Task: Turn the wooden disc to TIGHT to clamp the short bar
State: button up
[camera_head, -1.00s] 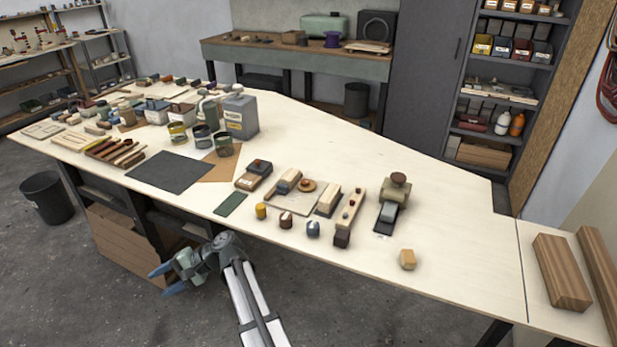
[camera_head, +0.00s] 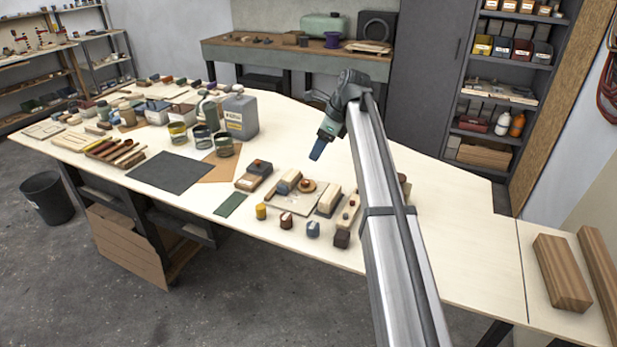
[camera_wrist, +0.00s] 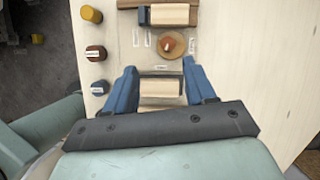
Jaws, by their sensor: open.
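The wooden disc (camera_head: 306,186) is round and orange-brown with a reddish knob, and sits on a pale board (camera_head: 283,201). It also shows in the wrist view (camera_wrist: 172,46), with small white labels around it too small to read. A short wooden bar (camera_wrist: 170,15) with a dark grey end piece lies just beyond the disc in the wrist view; it also shows in the head view (camera_head: 290,180). Whether it is clamped I cannot tell. My gripper (camera_head: 316,152) is open and empty above the bench. In the wrist view its fingertips (camera_wrist: 160,70) point toward the disc, apart from it.
A wooden block on a dark base (camera_head: 329,200) stands right of the disc, and shows beneath my fingers in the wrist view (camera_wrist: 161,89). Yellow (camera_head: 261,211), brown (camera_head: 286,220) and blue (camera_head: 313,229) pieces line the front edge.

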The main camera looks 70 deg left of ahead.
aim_at(306, 181)
jog(key=shift+m, duration=0.4)
jog(key=x, duration=0.4)
jog(key=w+x, duration=0.1)
jog(key=x, duration=0.3)
jog(key=w+x, duration=0.1)
jog(key=x, duration=0.3)
jog(key=shift+a+f, duration=0.1)
jog(key=shift+f, duration=0.3)
grip_shut()
